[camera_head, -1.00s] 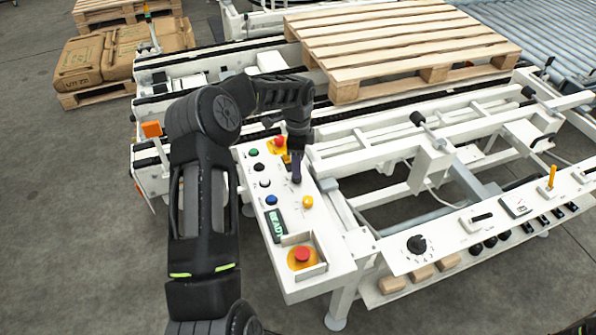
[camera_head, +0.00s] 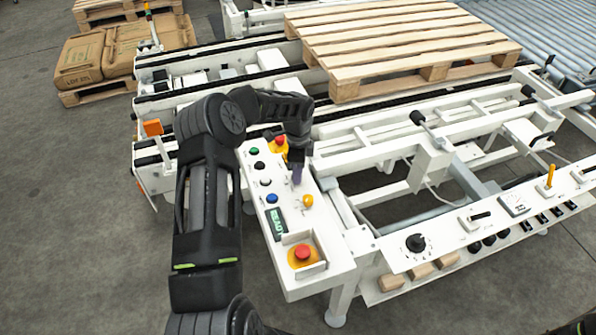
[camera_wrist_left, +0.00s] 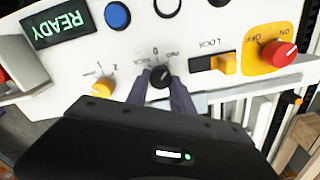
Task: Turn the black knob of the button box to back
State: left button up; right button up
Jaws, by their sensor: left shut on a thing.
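The white button box (camera_head: 318,240) stands in the middle of the head view. My left gripper (camera_head: 297,174) reaches down onto its top from the far side, and the gripper hides the black knob there. In the left wrist view the black knob (camera_wrist_left: 160,76) sits between the two dark fingers of the left gripper (camera_wrist_left: 161,88), which are shut on it. A 0 and small lettering surround the knob. Which mark it points to is not clear. My right gripper is not in view.
Near the knob are a yellow knob (camera_wrist_left: 103,87), a blue button (camera_wrist_left: 117,15), a yellow lock switch (camera_wrist_left: 224,64) and a red rotary switch (camera_wrist_left: 277,53). A red emergency button (camera_head: 303,252) is at the box's near end. Conveyor frames and a wooden pallet (camera_head: 400,45) lie beyond.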

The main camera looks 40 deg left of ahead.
pick_arm(q)
grip_shut()
jog(key=n+b, duration=0.3)
jog(key=shift+f, duration=0.15)
jog(key=n+b, duration=0.3)
jog(key=n, duration=0.1)
jog(key=shift+w+a, duration=0.1)
jog(key=n+b, duration=0.2)
jog(key=n, duration=0.3)
jog(key=shift+n, duration=0.4)
jog(key=n, duration=0.2)
jog(key=n+b, duration=0.1)
jog(key=n, duration=0.2)
jog(key=shift+a+r, duration=0.15)
jog(key=shift+r, duration=0.05)
jog(key=o, duration=0.6)
grip_release()
jog(key=shift+o, duration=0.2)
jog(key=shift+r, duration=0.1)
